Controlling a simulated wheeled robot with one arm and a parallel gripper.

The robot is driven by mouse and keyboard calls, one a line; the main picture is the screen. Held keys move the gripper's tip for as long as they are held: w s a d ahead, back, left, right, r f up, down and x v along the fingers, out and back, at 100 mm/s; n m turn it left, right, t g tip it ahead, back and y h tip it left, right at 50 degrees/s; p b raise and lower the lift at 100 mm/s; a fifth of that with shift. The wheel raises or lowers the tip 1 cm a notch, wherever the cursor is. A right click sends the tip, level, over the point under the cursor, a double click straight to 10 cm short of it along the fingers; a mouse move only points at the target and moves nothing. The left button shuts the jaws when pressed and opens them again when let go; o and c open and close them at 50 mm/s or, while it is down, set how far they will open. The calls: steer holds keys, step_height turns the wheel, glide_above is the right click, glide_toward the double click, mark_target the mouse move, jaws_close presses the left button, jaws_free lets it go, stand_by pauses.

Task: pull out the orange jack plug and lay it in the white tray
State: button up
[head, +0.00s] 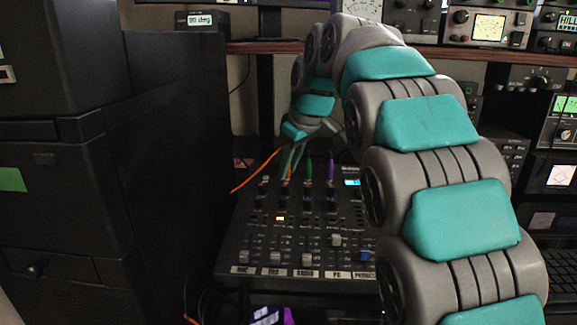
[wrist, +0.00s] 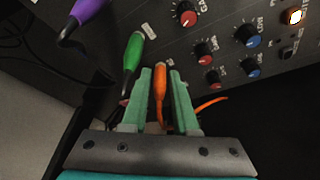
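The orange jack plug (wrist: 160,84) stands between my gripper's two green fingers in the wrist view, near their tips. A narrow dark gap shows beside it, so my gripper (wrist: 161,85) looks open around the plug and not clamped on it. The plug's tip end is near the mixer panel; whether it is fully seated is hard to see. Its orange cable (wrist: 211,103) comes out to the right behind the finger. In the head view my gripper (head: 296,157) is over the back of the mixer, and the orange cable (head: 258,170) runs down left. I cannot make out the white tray.
A green plug (wrist: 132,55) stands just left of my left finger, and a purple plug (wrist: 88,12) is farther left. Red and blue knobs (wrist: 206,48) are to the right. The mixer (head: 300,232) has sliders in front; a black cabinet (head: 175,150) stands to its left.

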jaws_close()
steer(key=shift+r, duration=0.25)
steer(key=shift+r+p, duration=0.3)
steer(key=shift+r, duration=0.15)
steer(key=shift+s+r, duration=0.1)
steer(key=shift+r, duration=0.25)
steer(key=shift+r+p, duration=0.35)
steer(key=shift+s+r+p, duration=0.15)
steer(key=shift+r+p, duration=0.25)
steer(key=shift+r, duration=0.45)
steer(key=shift+s+r+p, duration=0.1)
steer(key=shift+r+p, duration=0.3)
steer(key=shift+r, duration=0.4)
